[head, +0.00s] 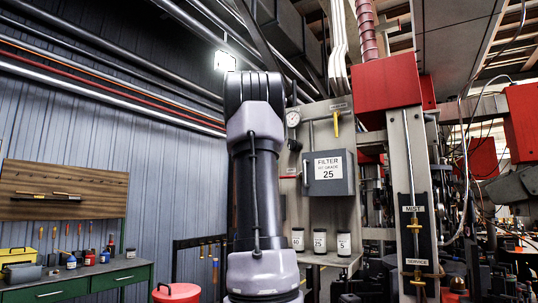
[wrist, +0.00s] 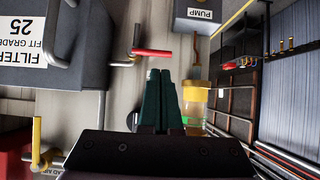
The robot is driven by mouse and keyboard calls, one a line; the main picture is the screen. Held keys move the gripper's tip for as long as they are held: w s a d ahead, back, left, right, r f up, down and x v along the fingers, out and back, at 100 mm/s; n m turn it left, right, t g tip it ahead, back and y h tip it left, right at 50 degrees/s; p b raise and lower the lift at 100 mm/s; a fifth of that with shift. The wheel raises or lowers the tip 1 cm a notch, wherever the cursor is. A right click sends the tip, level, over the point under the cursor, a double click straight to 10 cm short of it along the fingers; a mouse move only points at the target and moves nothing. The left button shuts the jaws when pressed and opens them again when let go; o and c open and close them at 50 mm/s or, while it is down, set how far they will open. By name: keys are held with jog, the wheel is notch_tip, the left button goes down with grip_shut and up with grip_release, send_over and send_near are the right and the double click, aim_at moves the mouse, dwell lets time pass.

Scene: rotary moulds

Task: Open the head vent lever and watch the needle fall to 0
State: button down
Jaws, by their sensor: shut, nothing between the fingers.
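A red lever handle (wrist: 152,53) lies level on a pipe fitting beside the grey filter box in the wrist view, which is turned upside down. It also shows left of the filter box in the head view (head: 290,177); its label is too small to read, so I cannot be sure it is the head vent lever. My gripper (wrist: 161,73) is shut and empty, its dark green fingertips just below the red handle in the picture, seemingly apart from it. In the head view my arm hides it. A round white gauge (head: 293,118) sits high on the panel; its needle is too small to read.
The filter box (head: 329,173) juts out beside the red lever. A yellow lever (wrist: 37,140) is by a partly hidden label. A pump box (wrist: 202,14) and a yellowish jar (wrist: 195,103) are nearby. Labelled jars (head: 320,241) stand on the shelf below.

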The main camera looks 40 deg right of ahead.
jog(key=x, duration=0.8)
jog(key=shift+w+f+n+g, duration=0.15)
jog(key=shift+f+n+g, duration=0.15)
dwell(0.4)
notch_tip(320, 180, down, 6)
jog(key=s+n+g+h, duration=0.2)
jog(key=n+g+h, duration=0.3)
jog(key=n+g, duration=0.2)
jog(key=shift+d+n, duration=0.3)
jog(key=shift+n, duration=0.5)
jog(key=shift+s+f, duration=0.1)
